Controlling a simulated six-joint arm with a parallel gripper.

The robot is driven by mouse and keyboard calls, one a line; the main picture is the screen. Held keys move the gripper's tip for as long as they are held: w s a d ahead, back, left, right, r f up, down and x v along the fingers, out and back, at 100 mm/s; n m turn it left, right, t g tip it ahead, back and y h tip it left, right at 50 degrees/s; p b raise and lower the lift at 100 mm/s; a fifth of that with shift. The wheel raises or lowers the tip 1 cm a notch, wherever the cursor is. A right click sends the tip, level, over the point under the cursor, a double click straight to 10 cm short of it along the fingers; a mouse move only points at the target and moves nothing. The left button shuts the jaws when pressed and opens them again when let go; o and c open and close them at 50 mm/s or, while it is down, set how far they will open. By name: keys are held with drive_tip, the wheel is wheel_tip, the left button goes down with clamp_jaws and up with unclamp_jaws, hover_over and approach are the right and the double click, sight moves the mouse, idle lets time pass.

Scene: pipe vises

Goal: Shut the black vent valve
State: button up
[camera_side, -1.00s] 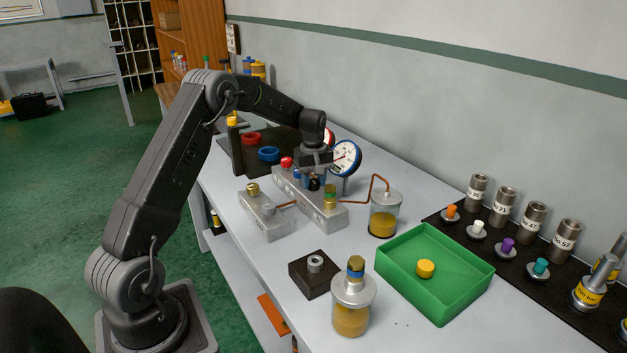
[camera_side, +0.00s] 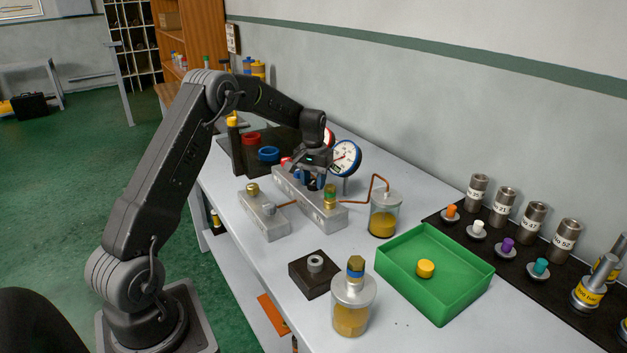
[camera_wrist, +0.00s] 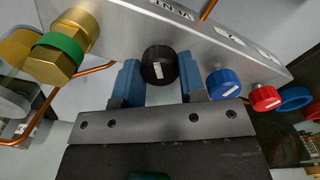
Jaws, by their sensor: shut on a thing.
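The black vent valve knob (camera_wrist: 158,56) sits on the front face of the grey manifold block (camera_wrist: 120,22), by the "VENT" label. The white mark on the knob points roughly up and down in the wrist view. My gripper (camera_wrist: 160,80) has its two blue-padded fingers on either side of the knob and is shut on it. In the side view my gripper (camera_side: 314,182) is low over the manifold block (camera_side: 330,217) and hides the black knob.
A blue knob (camera_wrist: 223,83) and a red knob (camera_wrist: 265,98) are close on the right in the wrist view. A green-banded brass fitting (camera_wrist: 63,45) and copper pipe are on the left. A gauge (camera_side: 346,158) stands behind. The green tray (camera_side: 466,262) is clear of my arm.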

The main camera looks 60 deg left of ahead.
sight(313, 181)
drive_tip(key=m, duration=0.6)
drive_tip(key=shift+m, duration=0.4)
idle(0.3)
drive_tip(key=o, duration=0.9)
wheel_tip(313, 181, up, 14)
drive_tip(key=shift+f, duration=0.1)
idle(0.3)
